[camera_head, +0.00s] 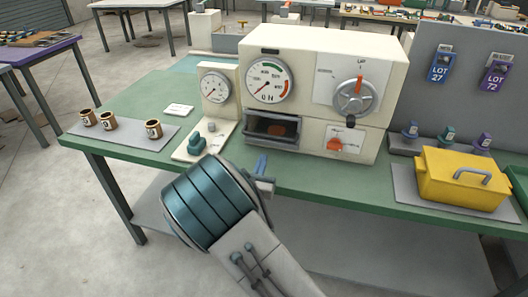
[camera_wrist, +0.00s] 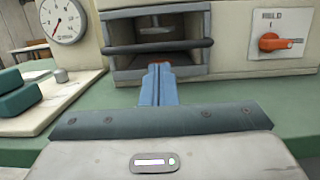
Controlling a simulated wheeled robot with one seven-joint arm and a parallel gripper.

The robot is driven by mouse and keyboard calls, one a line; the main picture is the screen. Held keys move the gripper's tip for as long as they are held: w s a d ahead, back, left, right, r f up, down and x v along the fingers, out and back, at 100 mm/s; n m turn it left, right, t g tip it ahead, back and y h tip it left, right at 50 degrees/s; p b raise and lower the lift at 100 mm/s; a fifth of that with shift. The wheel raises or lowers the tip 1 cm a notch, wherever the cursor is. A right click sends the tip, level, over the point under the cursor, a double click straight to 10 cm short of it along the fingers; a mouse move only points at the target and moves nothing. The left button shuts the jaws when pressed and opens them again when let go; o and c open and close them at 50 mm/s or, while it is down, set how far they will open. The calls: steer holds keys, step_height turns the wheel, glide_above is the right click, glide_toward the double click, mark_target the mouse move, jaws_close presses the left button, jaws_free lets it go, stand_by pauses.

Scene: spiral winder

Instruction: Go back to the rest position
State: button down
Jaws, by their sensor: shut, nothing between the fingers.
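My gripper (camera_head: 262,165) is shut and empty, its blue fingers together in front of the cream winder machine (camera_head: 320,62). In the wrist view the fingers (camera_wrist: 158,80) point at the machine's open dark bay (camera_wrist: 158,55), which has a bar across its front. Whether the fingertips reach into the bay I cannot tell. A grey handwheel (camera_head: 355,97) with an orange mark sits on the machine's upper right.
A gauge stand (camera_head: 215,88) with teal blocks (camera_head: 197,143) on its base is left of the bay. Several brown cups (camera_head: 108,121) stand on a grey mat. A yellow box (camera_head: 462,178) and several small bottles (camera_head: 447,133) are at right. Open floor (camera_head: 60,210) lies left.

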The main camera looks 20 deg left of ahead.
steer(key=s+f, duration=0.2)
steer(key=s, duration=0.5)
steer(key=s+d+r+m+g+h, duration=0.1)
steer(key=d+r+m+g+h, duration=0.2)
steer(key=d+m+g+h, duration=0.8)
steer(key=d+r+m+g+h, duration=0.1)
steer(key=d+r+m, duration=0.4)
steer(key=d, duration=1.1)
steer(key=s+d+m+g+y+p, duration=0.1)
steer(key=s+d+m+g+y, duration=0.3)
steer(key=s+d+m+g, duration=0.5)
steer(key=s+a+r+m+t+y, duration=0.3)
steer(key=s+m+y, duration=0.5)
steer(key=m, duration=0.3)
steer(key=shift+a+r+t+p, duration=0.3)
steer(key=shift+r+p, duration=0.15)
steer(key=shift+r, duration=0.25)
steer(key=shift+s, duration=0.1)
